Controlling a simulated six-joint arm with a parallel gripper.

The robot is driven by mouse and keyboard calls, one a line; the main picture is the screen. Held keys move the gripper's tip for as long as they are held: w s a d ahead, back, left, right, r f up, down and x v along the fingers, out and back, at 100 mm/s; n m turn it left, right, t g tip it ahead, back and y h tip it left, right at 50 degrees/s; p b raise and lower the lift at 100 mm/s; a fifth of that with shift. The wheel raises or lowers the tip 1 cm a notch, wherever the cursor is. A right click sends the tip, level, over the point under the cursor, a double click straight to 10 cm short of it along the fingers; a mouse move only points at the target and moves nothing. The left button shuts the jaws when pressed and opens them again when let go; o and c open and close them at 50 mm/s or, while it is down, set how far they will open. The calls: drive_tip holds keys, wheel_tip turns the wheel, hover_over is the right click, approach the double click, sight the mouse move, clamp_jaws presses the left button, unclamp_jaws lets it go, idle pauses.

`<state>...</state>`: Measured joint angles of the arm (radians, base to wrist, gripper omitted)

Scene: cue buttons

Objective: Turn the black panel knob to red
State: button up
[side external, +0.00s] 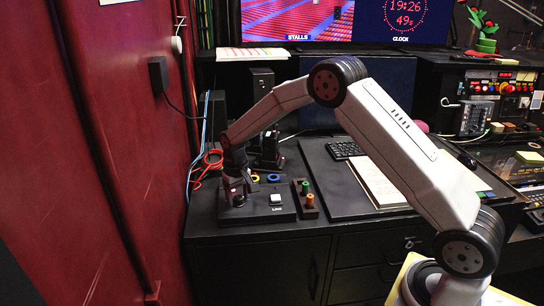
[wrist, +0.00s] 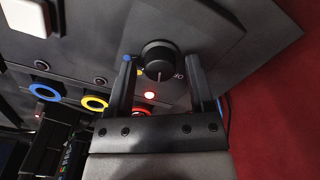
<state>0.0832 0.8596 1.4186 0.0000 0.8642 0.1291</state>
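The black knob (wrist: 158,58) is round with a white pointer line, which points toward the bottom of the wrist view. A small blue dot (wrist: 127,57) lies to its left, and a bright red light (wrist: 150,95) glows below it. My gripper (wrist: 158,66) is open, with one finger on each side of the knob and a narrow gap on both sides. In the side view my gripper (side external: 237,194) points down at the left end of the black panel (side external: 262,216); the knob is hard to make out there.
The panel carries a white button (side external: 276,199). Yellow (side external: 255,178) and blue (side external: 273,178) rings lie behind it. A small block with green and orange pegs (side external: 307,200) stands to the right. A red wall (side external: 120,160) is close on the left.

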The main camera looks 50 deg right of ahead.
sight(238, 198)
drive_tip(key=shift+r, duration=0.1)
idle(0.3)
drive_tip(key=shift+r, duration=3.8)
drive_tip(key=shift+s, duration=0.1)
drive_tip(key=shift+s+a+r, duration=0.1)
drive_tip(key=shift+s, duration=0.1)
drive_tip(key=s+a+f+n+t, duration=0.1)
drive_tip(key=s+a, duration=0.3)
drive_tip(key=s, duration=2.1)
drive_tip(key=shift+a+f+n+t, duration=0.15)
drive_tip(key=shift+f+n+t, duration=0.05)
drive_tip(key=shift+n+t, duration=0.55)
